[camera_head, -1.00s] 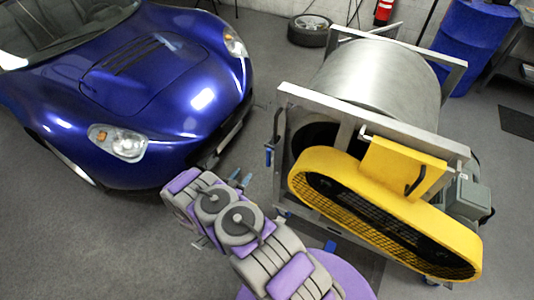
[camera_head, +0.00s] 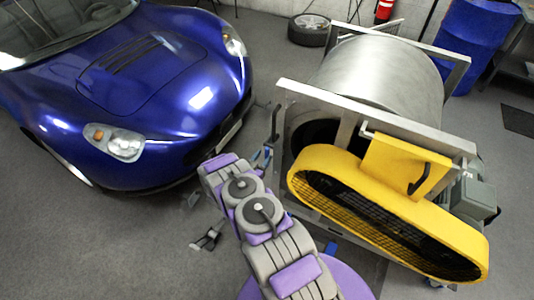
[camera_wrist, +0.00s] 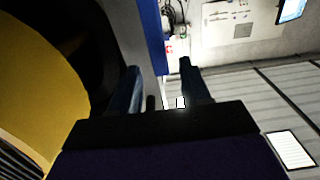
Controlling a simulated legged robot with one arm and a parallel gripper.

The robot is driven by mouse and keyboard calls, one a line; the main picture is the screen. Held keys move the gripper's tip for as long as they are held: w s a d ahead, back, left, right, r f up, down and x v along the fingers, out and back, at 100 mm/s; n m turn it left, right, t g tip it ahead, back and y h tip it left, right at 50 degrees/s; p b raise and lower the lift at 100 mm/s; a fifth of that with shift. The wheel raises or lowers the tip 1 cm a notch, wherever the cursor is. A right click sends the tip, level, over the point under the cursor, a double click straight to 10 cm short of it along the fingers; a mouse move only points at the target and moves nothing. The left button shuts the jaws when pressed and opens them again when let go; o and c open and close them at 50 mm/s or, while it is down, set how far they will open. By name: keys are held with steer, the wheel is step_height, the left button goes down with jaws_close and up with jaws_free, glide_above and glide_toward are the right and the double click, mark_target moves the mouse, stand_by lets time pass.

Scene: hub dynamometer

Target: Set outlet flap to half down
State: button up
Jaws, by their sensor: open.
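The dynamometer has a large steel drum (camera_head: 378,75) in a grey frame, with a yellow guard (camera_head: 330,165) in front. I cannot pick out the outlet flap for certain. A blue strip (camera_wrist: 153,35) also shows beyond the fingers in the wrist view. My gripper (camera_head: 260,160) is beside that left upright, partly hidden by my arm. In the wrist view my gripper (camera_wrist: 162,88) is open, its two dark fingers apart. I see nothing clearly held; contact with the blue part cannot be told.
A blue car (camera_head: 150,90) stands close on the left. A black handle (camera_head: 419,180) is on the guard's yellow box, and a grey motor housing (camera_head: 475,197) is at right. A blue barrel (camera_head: 477,40) and a tire (camera_head: 309,27) are behind.

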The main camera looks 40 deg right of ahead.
mark_target(266, 152)
steer(key=shift+b+x, duration=0.45)
steer(key=shift+x, duration=1.75)
jaws_close()
